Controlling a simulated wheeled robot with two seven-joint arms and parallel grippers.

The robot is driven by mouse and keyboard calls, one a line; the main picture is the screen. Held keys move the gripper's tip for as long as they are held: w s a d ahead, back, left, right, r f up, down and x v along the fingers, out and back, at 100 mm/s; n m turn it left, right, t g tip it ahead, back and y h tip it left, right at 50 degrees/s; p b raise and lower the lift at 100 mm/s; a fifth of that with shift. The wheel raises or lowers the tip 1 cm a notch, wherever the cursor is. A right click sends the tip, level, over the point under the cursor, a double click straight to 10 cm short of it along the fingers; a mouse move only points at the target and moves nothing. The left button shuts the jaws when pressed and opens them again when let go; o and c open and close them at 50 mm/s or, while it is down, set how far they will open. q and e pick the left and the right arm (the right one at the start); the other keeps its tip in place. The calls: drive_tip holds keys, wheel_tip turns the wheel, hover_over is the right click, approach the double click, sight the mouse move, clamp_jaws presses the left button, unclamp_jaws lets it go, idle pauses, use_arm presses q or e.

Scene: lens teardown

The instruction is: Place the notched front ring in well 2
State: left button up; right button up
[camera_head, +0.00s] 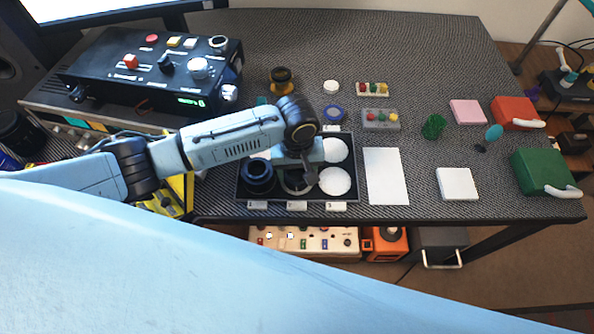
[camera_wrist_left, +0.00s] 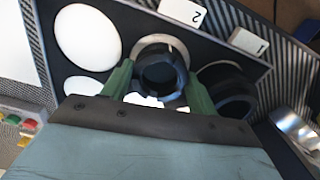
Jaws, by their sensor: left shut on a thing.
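My left gripper (camera_wrist_left: 160,86) is shut on a dark ring (camera_wrist_left: 162,70), taken as the notched front ring, with one green finger on each side. No notch can be made out. The ring is over well 2 of the black tray (camera_wrist_left: 135,22), by the label marked 2 (camera_wrist_left: 183,12). The well's pale floor shows around its far edge; I cannot tell whether the ring touches it. In the head view the left gripper (camera_head: 299,180) points down into the tray and its wrist hides much of the ring. My right gripper is not in view.
A black lens part (camera_head: 258,173) sits in well 1, close beside the gripper. The wells at right (camera_head: 335,182) show white and empty. A white sheet (camera_head: 385,175) lies right of the tray. A black control box (camera_head: 150,65) stands at back left.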

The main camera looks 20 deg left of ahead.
use_arm(q)
drive_tip(key=o, duration=1)
drive_tip(key=shift+f, duration=0.1)
wheel_tip(320, 180, up, 12)
drive_tip(key=p, duration=0.3)
